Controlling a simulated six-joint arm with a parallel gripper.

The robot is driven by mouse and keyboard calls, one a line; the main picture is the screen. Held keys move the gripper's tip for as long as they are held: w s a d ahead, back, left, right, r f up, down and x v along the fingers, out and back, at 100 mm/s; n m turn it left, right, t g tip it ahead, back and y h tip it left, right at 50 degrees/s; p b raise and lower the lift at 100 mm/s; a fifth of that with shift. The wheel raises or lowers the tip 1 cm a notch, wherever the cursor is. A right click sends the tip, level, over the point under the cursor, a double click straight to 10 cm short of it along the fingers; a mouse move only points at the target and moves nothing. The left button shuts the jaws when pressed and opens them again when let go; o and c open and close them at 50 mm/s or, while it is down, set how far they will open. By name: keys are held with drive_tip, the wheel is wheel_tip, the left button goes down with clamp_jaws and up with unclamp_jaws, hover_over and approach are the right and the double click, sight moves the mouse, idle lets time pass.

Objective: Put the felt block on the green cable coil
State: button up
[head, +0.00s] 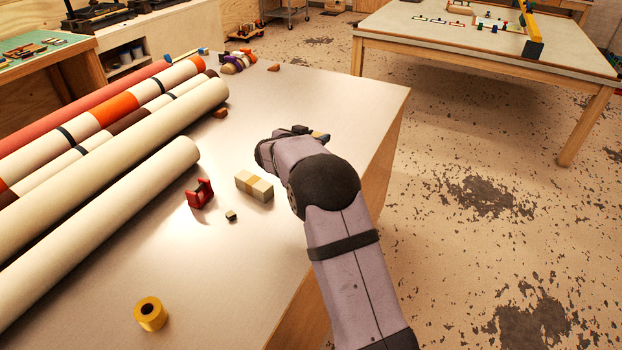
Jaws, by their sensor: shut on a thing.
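My gripper (310,132) is at the far end of my arm, over the right part of the table. Only small dark parts and a yellowish bit show past my wrist. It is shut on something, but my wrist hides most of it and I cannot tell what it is. I cannot pick out the felt block for certain. No green cable coil shows; my arm covers part of the tabletop.
Long rolls (115,215) fill the left. Small items (236,63) lie at the back.

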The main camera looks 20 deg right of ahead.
drive_tip(key=a+r+n+t+y+p, duration=0.1)
drive_tip(key=a+p, duration=0.2)
drive_tip(key=a, duration=0.3)
drive_tip(key=a+r+p, duration=0.2)
drive_tip(key=a+p, duration=0.1)
drive_tip(key=a, duration=0.4)
drive_tip(key=s+d+m+g+h, duration=0.45)
drive_tip(key=s+d+m, duration=0.2)
drive_tip(key=s, duration=0.45)
drive_tip(key=shift+n+g, duration=0.35)
drive_tip(key=shift+n, duration=0.1)
drive_tip(key=shift+w+f+p, duration=0.15)
drive_tip(key=shift+f+p, duration=1.5)
drive_tip(key=shift+f, duration=2.8)
drive_tip(key=shift+f+y, duration=0.25)
drive_tip(key=shift+f, duration=0.3)
drive_tip(key=shift+f, duration=0.1)
